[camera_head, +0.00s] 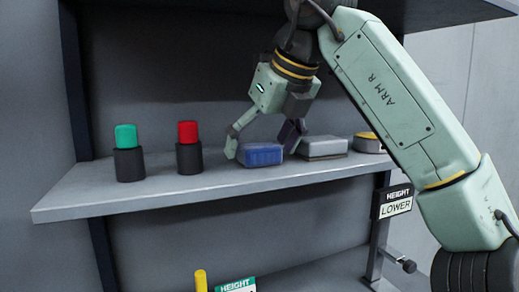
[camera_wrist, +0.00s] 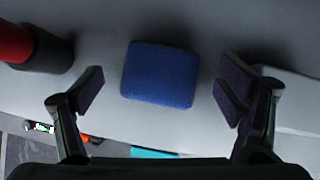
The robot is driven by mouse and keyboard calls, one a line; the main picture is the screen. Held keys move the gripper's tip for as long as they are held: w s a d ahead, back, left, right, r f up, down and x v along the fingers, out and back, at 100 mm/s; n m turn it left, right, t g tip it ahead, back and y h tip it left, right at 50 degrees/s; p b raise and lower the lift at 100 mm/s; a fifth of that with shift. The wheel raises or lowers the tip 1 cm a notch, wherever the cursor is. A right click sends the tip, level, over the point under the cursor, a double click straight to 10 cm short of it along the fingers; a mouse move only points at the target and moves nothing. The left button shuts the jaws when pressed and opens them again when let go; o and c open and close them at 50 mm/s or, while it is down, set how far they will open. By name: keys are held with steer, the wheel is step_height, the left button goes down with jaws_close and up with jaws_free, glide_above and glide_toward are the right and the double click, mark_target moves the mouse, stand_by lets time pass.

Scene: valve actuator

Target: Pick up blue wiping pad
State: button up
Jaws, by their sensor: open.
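The blue wiping pad (camera_head: 260,154) lies flat on the grey shelf (camera_head: 110,198), near its middle. My gripper (camera_head: 262,146) is open above the shelf, with one finger at the pad's left and the other at its right rear. In the wrist view the blue pad (camera_wrist: 161,75) sits between and ahead of the two open fingers of my gripper (camera_wrist: 160,95). There is a gap on each side, so neither finger touches it in that view.
A red-topped holder (camera_head: 188,146) and a green-topped holder (camera_head: 126,152) stand to the left. The shelf's front edge is near.

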steer(key=shift+c, duration=0.2)
steer(key=c, duration=1.2)
steer(key=shift+r, duration=0.5)
steer(key=shift+s+d+r, duration=0.1)
steer(key=shift+s+r, duration=0.05)
steer(key=shift+r, duration=0.05)
steer(key=s+d, duration=0.9)
steer(key=s, duration=0.5)
steer(key=shift+s+d, duration=0.35)
